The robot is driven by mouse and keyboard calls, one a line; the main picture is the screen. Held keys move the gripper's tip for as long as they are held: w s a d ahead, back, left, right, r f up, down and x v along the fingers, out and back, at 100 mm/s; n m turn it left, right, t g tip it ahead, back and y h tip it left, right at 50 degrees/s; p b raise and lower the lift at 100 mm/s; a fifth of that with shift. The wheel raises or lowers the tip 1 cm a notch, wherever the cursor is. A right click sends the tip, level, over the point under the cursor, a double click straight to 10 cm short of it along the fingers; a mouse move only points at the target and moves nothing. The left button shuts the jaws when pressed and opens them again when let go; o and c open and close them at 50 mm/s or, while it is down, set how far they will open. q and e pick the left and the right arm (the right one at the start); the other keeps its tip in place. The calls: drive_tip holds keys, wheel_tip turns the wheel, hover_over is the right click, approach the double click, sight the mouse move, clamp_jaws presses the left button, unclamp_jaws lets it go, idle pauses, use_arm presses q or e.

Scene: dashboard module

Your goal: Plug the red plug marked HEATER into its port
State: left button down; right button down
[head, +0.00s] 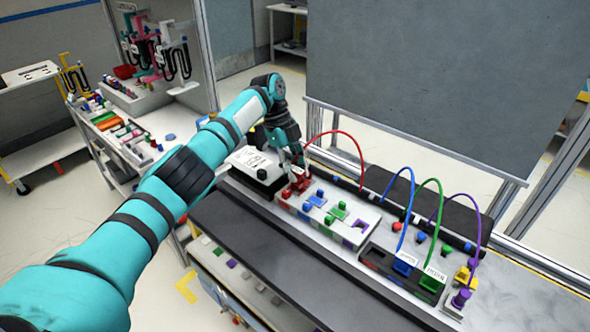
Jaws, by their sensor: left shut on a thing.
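My left gripper (293,163) points down at the left end of a white panel and is shut on the red plug (301,182). A red cable (340,134) arcs from there to the right, down to the black rail behind. The plug sits at or just above the panel's red spot; I cannot tell whether it is seated. A dark port block (368,262) stands further right. Its left, red-marked slot looks empty; a blue plug (403,266) and a green plug (432,280) with white labels sit in the others. The HEATER marking is not readable. My right gripper is not in view.
The white panel (356,213) also bears blue, green and purple pieces. Blue, green and purple cables (470,205) arch over the right side. A black box with a white card (257,166) stands left of the panel. The dark front ledge (270,245) is clear.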

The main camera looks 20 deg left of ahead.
use_arm(q)
drive_tip(key=shift+f+b, duration=0.75)
drive_tip(key=shift+f, duration=0.55)
drive_tip(key=shift+r, duration=0.25)
drive_tip(key=shift+r+p, duration=0.75)
drive_tip(key=shift+r, duration=0.05)
idle(1.2)
drive_tip(key=shift+f+b, duration=0.6)
drive_tip(key=shift+f, duration=0.65)
drive_tip(key=c, duration=1.1)
unclamp_jaws()
drive_tip(key=shift+c, duration=0.2)
drive_tip(key=shift+r, duration=0.1)
